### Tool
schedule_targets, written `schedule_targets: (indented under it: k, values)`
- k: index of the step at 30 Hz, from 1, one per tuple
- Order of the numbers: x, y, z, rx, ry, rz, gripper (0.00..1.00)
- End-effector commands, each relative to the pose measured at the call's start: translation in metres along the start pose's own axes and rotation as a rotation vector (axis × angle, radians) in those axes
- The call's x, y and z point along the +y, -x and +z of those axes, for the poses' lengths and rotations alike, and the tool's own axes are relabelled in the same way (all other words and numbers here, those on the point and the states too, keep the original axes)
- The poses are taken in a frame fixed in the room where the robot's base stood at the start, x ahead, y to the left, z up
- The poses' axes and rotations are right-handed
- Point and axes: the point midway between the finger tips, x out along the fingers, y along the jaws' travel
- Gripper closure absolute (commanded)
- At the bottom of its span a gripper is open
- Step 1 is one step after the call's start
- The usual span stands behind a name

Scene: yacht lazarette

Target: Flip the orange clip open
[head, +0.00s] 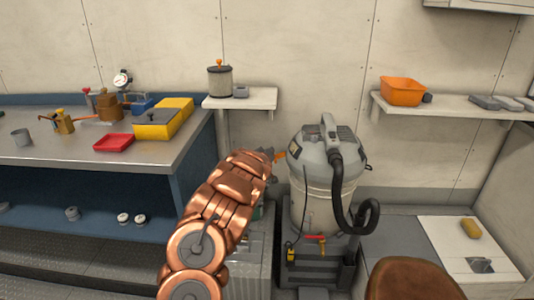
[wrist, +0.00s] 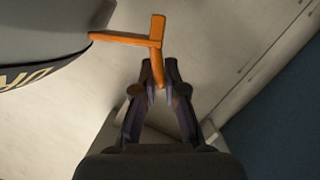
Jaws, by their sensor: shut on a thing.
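The orange clip (wrist: 155,42) shows in the wrist view as a T-shaped piece. One arm of it runs left to the rounded grey body of the shop vacuum (wrist: 40,30), and its lower end lies between my fingertips. My gripper (wrist: 159,72) is shut on that lower end. In the head view the clip (head: 280,156) is a small orange bit at the left side of the vacuum (head: 325,170), below its lid. My gripper there is mostly hidden behind my copper arm.
A workbench (head: 60,150) with tools, a red tray (head: 113,143) and a yellow box (head: 163,120) stands at left. A small wall shelf (head: 240,104) is behind my arm. The vacuum's black hose (head: 345,195) hangs on its right. A brown rounded seat (head: 410,280) is at front right.

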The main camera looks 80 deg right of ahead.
Motion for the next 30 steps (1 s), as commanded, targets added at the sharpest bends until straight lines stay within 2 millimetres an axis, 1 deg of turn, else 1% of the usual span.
schedule_targets:
  k: [2,3,9,10,18,22,26,30]
  values:
    - [-0.004,0.000,0.002,-0.003,0.000,-0.007,1.00]
    - [-0.004,0.000,0.002,-0.003,0.000,-0.007,0.88]
    - [-0.002,0.000,0.000,-0.001,0.001,-0.003,0.67]
    - [-0.002,0.000,0.000,-0.001,0.001,-0.003,0.66]
    - [-0.001,0.000,0.000,0.001,0.001,-0.001,0.66]
    - [0.000,0.003,-0.001,0.001,-0.001,0.001,0.66]
    - [0.001,0.011,0.000,0.000,-0.001,0.002,0.66]
    - [-0.001,0.025,-0.001,0.001,-0.002,-0.003,0.66]
